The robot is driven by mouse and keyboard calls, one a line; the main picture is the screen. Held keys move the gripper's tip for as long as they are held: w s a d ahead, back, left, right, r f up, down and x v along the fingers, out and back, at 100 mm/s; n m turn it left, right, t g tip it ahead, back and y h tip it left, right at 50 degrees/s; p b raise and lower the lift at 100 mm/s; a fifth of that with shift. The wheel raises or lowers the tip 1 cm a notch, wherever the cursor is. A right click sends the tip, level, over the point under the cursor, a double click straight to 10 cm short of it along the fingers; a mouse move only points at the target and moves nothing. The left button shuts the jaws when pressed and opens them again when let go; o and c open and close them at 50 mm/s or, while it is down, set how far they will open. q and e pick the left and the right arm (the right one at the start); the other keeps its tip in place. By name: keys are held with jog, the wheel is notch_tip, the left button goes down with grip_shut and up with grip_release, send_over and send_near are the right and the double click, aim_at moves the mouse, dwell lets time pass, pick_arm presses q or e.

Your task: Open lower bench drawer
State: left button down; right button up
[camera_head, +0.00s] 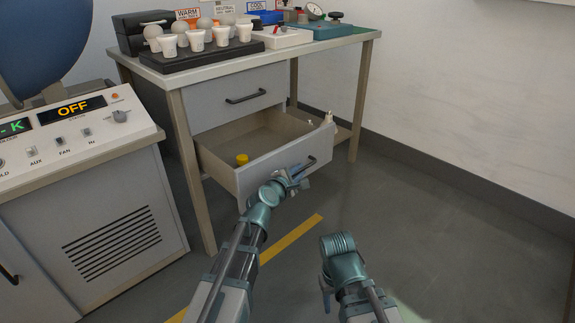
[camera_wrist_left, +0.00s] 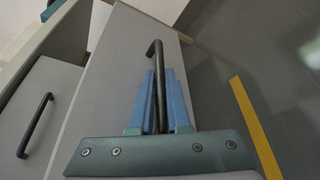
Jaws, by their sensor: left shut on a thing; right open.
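The lower bench drawer (camera_head: 262,182) stands pulled out from the bench, its inside visible from above. A yellow object (camera_head: 242,159) lies in it. My left gripper (camera_head: 297,174) is at the drawer front and shut on the dark bar handle (camera_head: 311,162). In the left wrist view the blue fingers (camera_wrist_left: 161,105) sit on both sides of the lower drawer's handle (camera_wrist_left: 158,62). My right gripper (camera_head: 326,290) is low in the head view, away from the drawer, open and empty as far as I see.
The upper drawer (camera_head: 238,97) is closed. The bench top (camera_head: 196,72) holds a dark rack with several white cups (camera_head: 196,40) and bulbs. A control console (camera_head: 75,140) stands at left. The floor (camera_head: 420,220) at right is clear, with a yellow line (camera_head: 290,239).

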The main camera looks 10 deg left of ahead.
pick_arm(q)
jog(key=shift+s+d, duration=0.65)
jog(key=shift+d, duration=0.1)
jog(key=c, duration=1.2)
grip_release()
jog(key=shift+o, duration=0.2)
